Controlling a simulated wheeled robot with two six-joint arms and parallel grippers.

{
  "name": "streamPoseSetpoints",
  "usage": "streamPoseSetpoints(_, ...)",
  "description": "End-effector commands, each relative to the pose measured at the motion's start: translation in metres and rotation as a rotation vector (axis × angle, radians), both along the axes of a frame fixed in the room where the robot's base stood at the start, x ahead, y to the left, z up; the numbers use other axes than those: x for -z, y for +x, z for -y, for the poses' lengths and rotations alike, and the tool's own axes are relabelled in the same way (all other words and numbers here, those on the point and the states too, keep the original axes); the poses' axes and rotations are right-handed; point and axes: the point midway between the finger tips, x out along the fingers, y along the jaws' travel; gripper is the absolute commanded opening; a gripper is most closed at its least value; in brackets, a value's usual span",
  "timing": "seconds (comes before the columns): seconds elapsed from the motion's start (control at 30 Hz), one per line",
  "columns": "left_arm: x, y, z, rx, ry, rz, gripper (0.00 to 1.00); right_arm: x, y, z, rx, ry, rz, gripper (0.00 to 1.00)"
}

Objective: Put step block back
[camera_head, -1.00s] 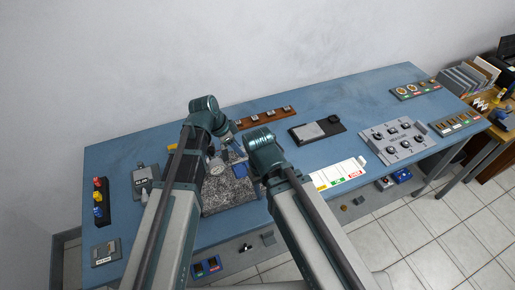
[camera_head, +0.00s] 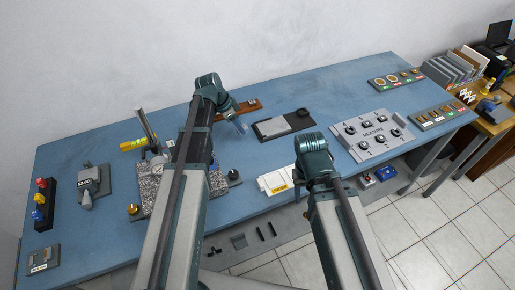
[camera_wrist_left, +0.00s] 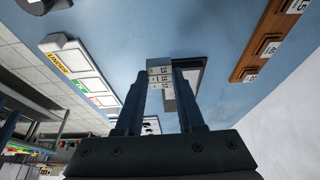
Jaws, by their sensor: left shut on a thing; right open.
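My left gripper (camera_head: 240,126) reaches over the middle of the blue bench, right of the granite plate. In the left wrist view the left gripper (camera_wrist_left: 160,84) is shut on the step block (camera_wrist_left: 160,72), a small grey block with dark numbers on its face. The block is held above the bench. The wooden rack (camera_head: 247,107) lies behind my left gripper; in the left wrist view the rack (camera_wrist_left: 262,42) is to the right, apart from the block, with several numbered pieces on it. My right arm stands in front of the bench; its wrist hides the right gripper's fingers.
A granite plate (camera_head: 147,198) with a gauge stands left of my left arm. A black base with a grey plate (camera_head: 276,127) lies right of my left gripper. A white labelled tray (camera_head: 276,181) is near the front edge. A grey button panel (camera_head: 375,138) stands further right.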

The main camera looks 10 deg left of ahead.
Motion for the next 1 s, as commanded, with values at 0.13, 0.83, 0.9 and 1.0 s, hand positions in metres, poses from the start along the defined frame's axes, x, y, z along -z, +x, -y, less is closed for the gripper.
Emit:
streamPoseSetpoints(0.13,0.002,0.000,0.000,0.000,0.000,0.000,0.00,0.002,0.000,0.000,0.000,0.000,0.000,0.50)
streamPoseSetpoints(0.83,0.063,0.000,0.000,0.000,0.000,0.000,0.00,0.063,0.000,0.000,0.000,0.000,0.000,0.50)
streamPoseSetpoints(0.9,0.067,0.000,0.000,0.000,0.000,0.000,0.00,0.067,0.000,0.000,0.000,0.000,0.000,0.50)
streamPoseSetpoints(1.0,0.077,0.000,0.000,0.000,0.000,0.000,0.00,0.077,0.000,0.000,0.000,0.000,0.000,0.50)
